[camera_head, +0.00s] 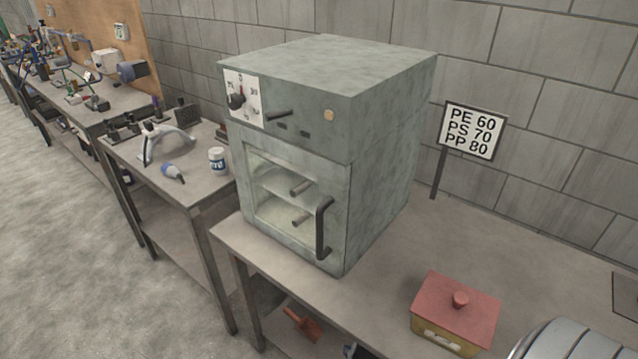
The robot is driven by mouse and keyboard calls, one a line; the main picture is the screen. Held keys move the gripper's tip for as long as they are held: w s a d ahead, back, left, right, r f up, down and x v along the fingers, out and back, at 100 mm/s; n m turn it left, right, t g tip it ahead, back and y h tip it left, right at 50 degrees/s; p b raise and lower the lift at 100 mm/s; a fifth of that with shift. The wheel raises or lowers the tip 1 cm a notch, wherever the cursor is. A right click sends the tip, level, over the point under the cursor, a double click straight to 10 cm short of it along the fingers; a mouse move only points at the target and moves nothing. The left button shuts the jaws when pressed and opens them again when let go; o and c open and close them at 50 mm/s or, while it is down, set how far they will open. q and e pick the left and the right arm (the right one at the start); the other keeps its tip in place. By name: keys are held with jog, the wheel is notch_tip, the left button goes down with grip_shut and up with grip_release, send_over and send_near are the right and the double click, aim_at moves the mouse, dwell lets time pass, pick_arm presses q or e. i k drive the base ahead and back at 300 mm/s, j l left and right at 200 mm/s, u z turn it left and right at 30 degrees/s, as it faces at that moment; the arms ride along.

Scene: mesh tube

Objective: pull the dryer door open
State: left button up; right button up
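The dryer (385,130) is a grey-green box standing on a metal table. Its door (335,185) is on the front face and looks shut, flush with the body. The door has a window (275,180), through which a pale shelf shows. A dark vertical bar handle (323,228) is on the right side of the door. A dial (237,101) on a white scale and a short dark lever (279,114) sit above the door. Neither of my grippers is in view, and nothing touches the handle.
A red-lidded box (456,305) stands on the table (390,275) right of the dryer. A grey ribbed object (570,343) is cut off at bottom right. A sign (473,131) stands behind. A side bench (205,185) holds a white jar (217,160). Floor at left is clear.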

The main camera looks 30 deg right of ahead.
aim_at(328, 254)
jog(key=z, duration=0.8)
